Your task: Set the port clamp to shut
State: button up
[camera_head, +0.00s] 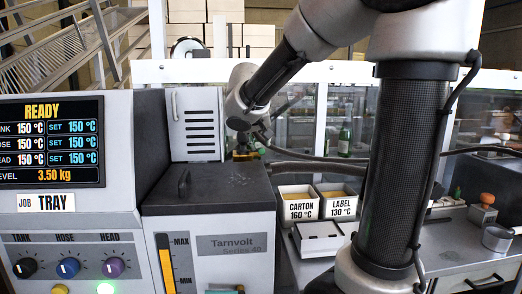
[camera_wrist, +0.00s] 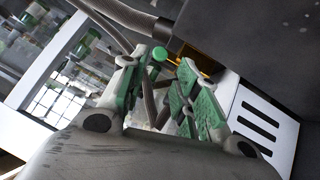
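My gripper (camera_head: 244,150) is at the back of the grey Tarnvolt melter, low by its lid, small and partly hidden by my wrist. In the wrist view my gripper (camera_wrist: 160,72) has its two green-padded fingers apart. A round green knob (camera_wrist: 159,54) shows just past the fingertips, near the left one; a thin dark piece runs below it between the fingers. I cannot tell whether the fingers touch either. A brass-coloured block (camera_wrist: 203,64) lies beyond the right finger. I cannot make out the port clamp for certain, nor its setting.
The melter lid (camera_head: 210,188) is down. A slotted white panel (camera_head: 196,124) stands behind it, also in the wrist view (camera_wrist: 258,125). A dark hose (camera_head: 310,158) runs right from the port area. CARTON (camera_head: 298,203) and LABEL (camera_head: 338,201) bins stand on the bench.

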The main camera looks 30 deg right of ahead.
aim_at(261, 150)
jog(key=x, duration=0.7)
jog(key=shift+w+d+f, duration=0.15)
jog(key=shift+w+f, duration=0.05)
grip_shut()
